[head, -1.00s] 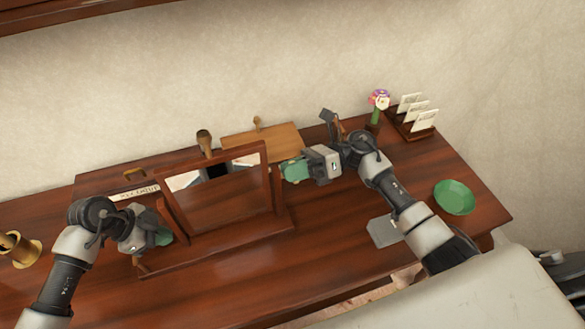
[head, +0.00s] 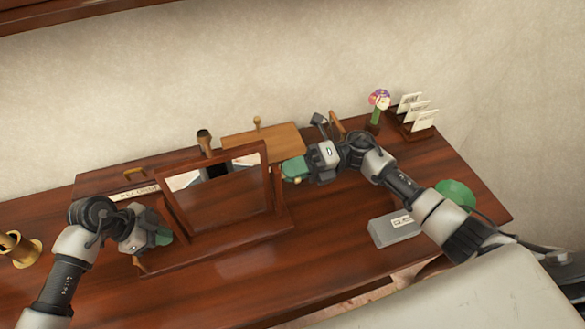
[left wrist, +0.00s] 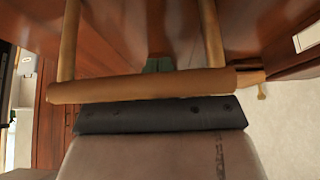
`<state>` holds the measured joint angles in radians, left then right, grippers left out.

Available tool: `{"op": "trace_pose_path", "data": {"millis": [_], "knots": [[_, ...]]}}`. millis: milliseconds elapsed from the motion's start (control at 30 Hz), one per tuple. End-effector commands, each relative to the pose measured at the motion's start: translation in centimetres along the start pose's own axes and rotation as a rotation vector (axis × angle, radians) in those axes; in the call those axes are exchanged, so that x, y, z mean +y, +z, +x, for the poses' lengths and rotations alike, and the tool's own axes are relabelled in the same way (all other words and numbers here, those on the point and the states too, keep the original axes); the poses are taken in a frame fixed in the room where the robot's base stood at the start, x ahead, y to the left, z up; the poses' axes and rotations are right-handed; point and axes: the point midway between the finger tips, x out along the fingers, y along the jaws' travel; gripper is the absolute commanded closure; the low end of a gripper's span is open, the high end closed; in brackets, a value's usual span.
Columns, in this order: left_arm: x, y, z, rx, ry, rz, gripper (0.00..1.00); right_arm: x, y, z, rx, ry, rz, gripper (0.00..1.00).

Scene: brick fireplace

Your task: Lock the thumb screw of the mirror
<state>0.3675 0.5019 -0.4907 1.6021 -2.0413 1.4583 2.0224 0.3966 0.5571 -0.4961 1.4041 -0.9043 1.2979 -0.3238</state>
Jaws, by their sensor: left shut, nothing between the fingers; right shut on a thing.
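The mirror (head: 215,200) stands upright in its dark wooden frame on the desk, between my two grippers. My right gripper (head: 292,169), with green fingertips, is shut beside the frame's right post, near its upper part. It appears to hold the thumb screw there, which the fingers mostly hide. My left gripper (head: 163,234) is shut and empty, low beside the mirror's left post. In the left wrist view its green fingertips (left wrist: 158,65) show only in part behind a wooden bar (left wrist: 140,86).
A grey box (head: 393,231) and a green bowl (head: 456,194) lie near my right forearm. A flower vase (head: 375,118) and a letter rack (head: 412,130) stand at the back right. A wooden board (head: 262,141) lies behind the mirror. A brass cup (head: 20,248) is at left.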

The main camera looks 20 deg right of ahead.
Motion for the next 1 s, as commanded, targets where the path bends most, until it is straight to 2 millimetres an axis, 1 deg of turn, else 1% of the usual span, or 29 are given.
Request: {"op": "trace_pose_path", "data": {"millis": [200, 400, 633, 1000], "knots": [[0.00, 0.00, 0.00, 0.000, 0.000, 0.000, 1.00, -0.07, 0.05, -0.04, -0.001, -0.001, 0.156, 1.00], [0.00, 0.00, 0.00, 0.000, 0.000, 0.000, 1.00, -0.15, 0.02, -0.06, -0.002, -0.001, 0.253, 1.00], [0.00, 0.00, 0.00, 0.000, 0.000, 0.000, 1.00, -0.20, 0.00, -0.02, -0.002, -0.001, 0.306, 1.00], [0.00, 0.00, 0.00, 0.000, 0.000, 0.000, 1.00, -0.24, -0.05, -0.01, -0.001, -0.001, 0.319, 1.00]]}}
